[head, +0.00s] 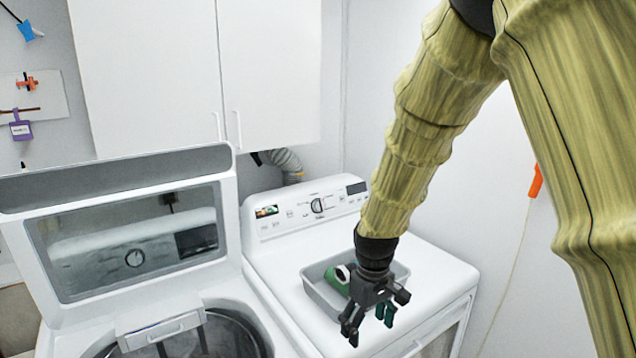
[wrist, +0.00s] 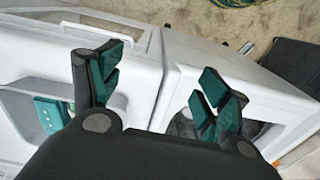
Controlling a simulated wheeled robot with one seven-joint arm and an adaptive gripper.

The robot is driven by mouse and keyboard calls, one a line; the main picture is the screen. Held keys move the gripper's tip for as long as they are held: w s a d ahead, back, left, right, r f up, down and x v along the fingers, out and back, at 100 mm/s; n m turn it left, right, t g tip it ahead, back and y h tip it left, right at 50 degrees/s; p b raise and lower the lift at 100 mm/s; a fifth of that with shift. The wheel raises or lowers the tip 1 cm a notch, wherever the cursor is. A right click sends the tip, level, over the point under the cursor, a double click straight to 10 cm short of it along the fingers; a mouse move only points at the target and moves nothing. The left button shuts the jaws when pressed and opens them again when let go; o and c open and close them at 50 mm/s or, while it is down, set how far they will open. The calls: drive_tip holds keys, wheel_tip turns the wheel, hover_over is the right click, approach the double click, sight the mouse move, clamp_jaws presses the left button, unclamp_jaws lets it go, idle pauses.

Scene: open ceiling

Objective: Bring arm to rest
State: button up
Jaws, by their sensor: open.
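My gripper (head: 368,322) is at the end of my arm, in front of and above the white dryer's top (head: 440,277) in the head view. Its fingers are spread and nothing is between them. In the wrist view my gripper (wrist: 160,95) shows teal fingertips wide apart, over white machine surfaces. A grey tray (head: 314,277) sits on the dryer top behind my gripper. A green and white item (head: 338,279) lies in the tray, partly hidden by my gripper.
An open-lidded washer (head: 60,320) stands at left, its raised glass lid (head: 135,240) close to the dryer. White cabinets (head: 270,70) hang above. A wall is on the right, with an orange-ended cord (head: 535,181). In the wrist view, carpet (wrist: 200,25) shows beyond the machines.

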drive_tip(key=s+d+f+m+b, duration=0.15)
drive_tip(key=s+f, duration=0.25)
drive_tip(key=f, duration=0.5)
drive_tip(key=s+d+f+m+b, duration=0.1)
drive_tip(key=s+d+f, duration=0.25)
drive_tip(key=f, duration=0.55)
drive_tip(key=s+d+f+m+b, duration=0.1)
drive_tip(key=s+f, duration=0.3)
drive_tip(key=f, duration=0.5)
drive_tip(key=s+d+f+m+b, duration=0.1)
drive_tip(key=s+d+f, duration=0.1)
drive_tip(key=s+f, duration=0.6)
drive_tip(key=s+d+f+m+b, duration=0.1)
drive_tip(key=s+d+f+m, duration=0.1)
drive_tip(key=s+f, duration=0.6)
drive_tip(key=s+d, duration=0.1)
drive_tip(key=s, duration=0.6)
drive_tip(key=shift+s+d+b, duration=0.35)
drive_tip(key=shift+b, duration=0.05)
drive_tip(key=shift+f, duration=0.1)
